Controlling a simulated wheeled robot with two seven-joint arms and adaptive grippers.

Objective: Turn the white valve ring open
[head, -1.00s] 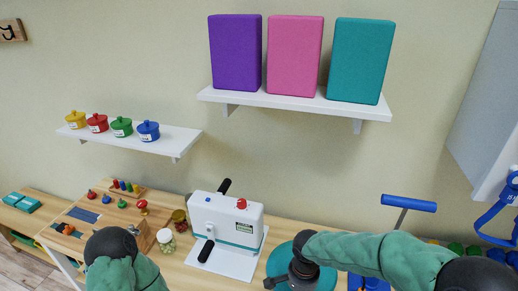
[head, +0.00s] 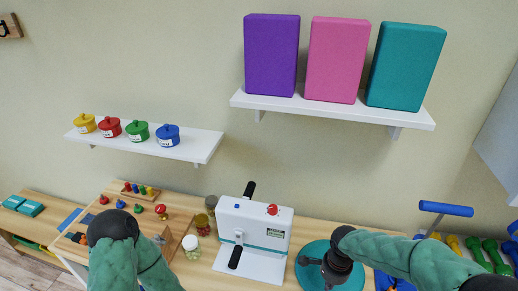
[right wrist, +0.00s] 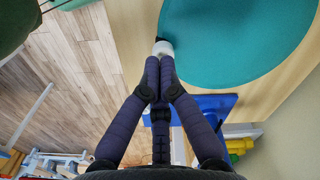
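No white valve ring can be made out for certain. In the right wrist view a small rounded white piece (right wrist: 163,47) with a dark part lies at the edge of the teal disc (right wrist: 235,35), just past my fingertips; I cannot tell whether it is the ring. My right gripper (right wrist: 159,60) has its dark fingers drawn together at the tips, with no clear grip on anything. In the head view the right gripper (head: 308,262) is over the teal disc (head: 313,247), right of the white machine. My left arm shows at lower left, its gripper hidden.
The white machine (head: 255,227) with black handles and a red knob stands on the wooden table (head: 205,262). Jars (head: 191,248) and a peg board (head: 140,189) are at left. A blue-handled stand (head: 446,209) and dumbbells (head: 475,250) are at right. Shelves (head: 330,108) hang above.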

